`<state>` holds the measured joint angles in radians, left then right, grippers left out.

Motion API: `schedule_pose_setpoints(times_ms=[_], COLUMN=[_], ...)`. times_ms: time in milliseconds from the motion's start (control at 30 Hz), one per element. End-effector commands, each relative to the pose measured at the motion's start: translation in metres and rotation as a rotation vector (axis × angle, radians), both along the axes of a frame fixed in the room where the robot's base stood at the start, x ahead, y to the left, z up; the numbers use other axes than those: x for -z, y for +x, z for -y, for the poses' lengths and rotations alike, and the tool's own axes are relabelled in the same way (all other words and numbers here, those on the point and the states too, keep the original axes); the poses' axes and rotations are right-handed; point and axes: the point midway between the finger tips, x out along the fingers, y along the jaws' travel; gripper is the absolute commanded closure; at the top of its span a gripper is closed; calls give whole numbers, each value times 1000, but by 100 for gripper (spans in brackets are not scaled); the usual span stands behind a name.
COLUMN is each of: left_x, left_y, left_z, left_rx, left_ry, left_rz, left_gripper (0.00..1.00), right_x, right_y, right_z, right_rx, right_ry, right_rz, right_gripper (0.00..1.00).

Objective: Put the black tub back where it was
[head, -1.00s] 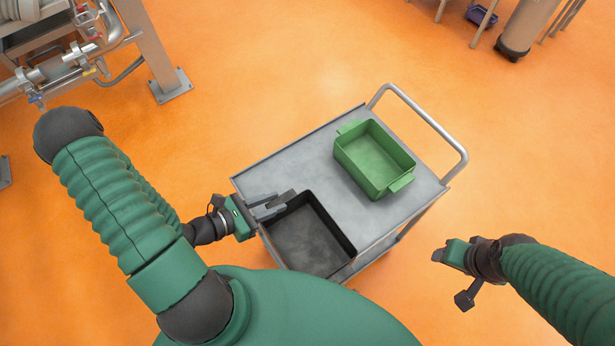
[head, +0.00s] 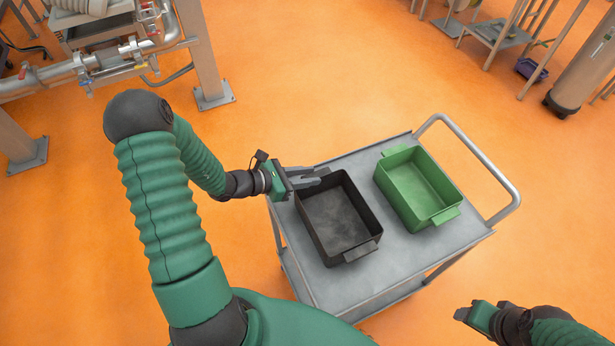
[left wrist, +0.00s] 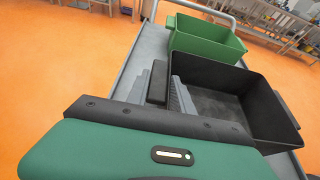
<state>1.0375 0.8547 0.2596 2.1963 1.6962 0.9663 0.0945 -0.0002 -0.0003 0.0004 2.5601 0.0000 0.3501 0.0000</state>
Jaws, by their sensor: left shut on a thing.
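The black tub (head: 338,218) is an open, empty box with a handle at each end. It is over the left part of the grey cart top (head: 408,250), beside the green tub (head: 425,188). I cannot tell whether its base touches the cart. My left gripper (head: 312,178) is shut on the tub's far-left handle. In the left wrist view the fingers hold that handle (left wrist: 158,82), with the black tub (left wrist: 215,100) to the right. My right gripper (head: 468,314) is apart from the cart at the lower right; its fingers are too unclear to judge.
The green tub stands on the cart top to the right of the black one. A bent metal push handle (head: 490,165) rises at the cart's right end. Metal pipework and posts (head: 205,60) stand at upper left. Orange floor around the cart is clear.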

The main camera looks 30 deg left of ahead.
Motion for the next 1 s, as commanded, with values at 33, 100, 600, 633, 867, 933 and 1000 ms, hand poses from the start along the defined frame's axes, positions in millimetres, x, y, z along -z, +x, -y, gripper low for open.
schedule_pose_setpoints(times_ms=[33,100,600,633,867,933,1000], left_x=[5,7,9,9,4,3,-2], left_y=[0,0,-1,-1,-1,-7,-18], left_z=[2,2,0,0,0,-5,-11], left_rx=[2,2,1,1,1,-2,-3], left_ry=[-2,1,1,1,2,4,5], left_rz=[1,2,2,2,2,3,4], left_gripper=[100,100,50,50,50,50,50], right_x=[0,0,2,2,-1,0,0], right_y=[0,0,0,0,0,0,0], right_z=[0,0,0,0,0,0,0], right_rx=[0,0,1,1,0,1,1], right_ry=[0,0,0,0,0,0,0], right_rz=[0,0,0,0,0,0,0], right_gripper=[41,41,41,41,41,41,41])
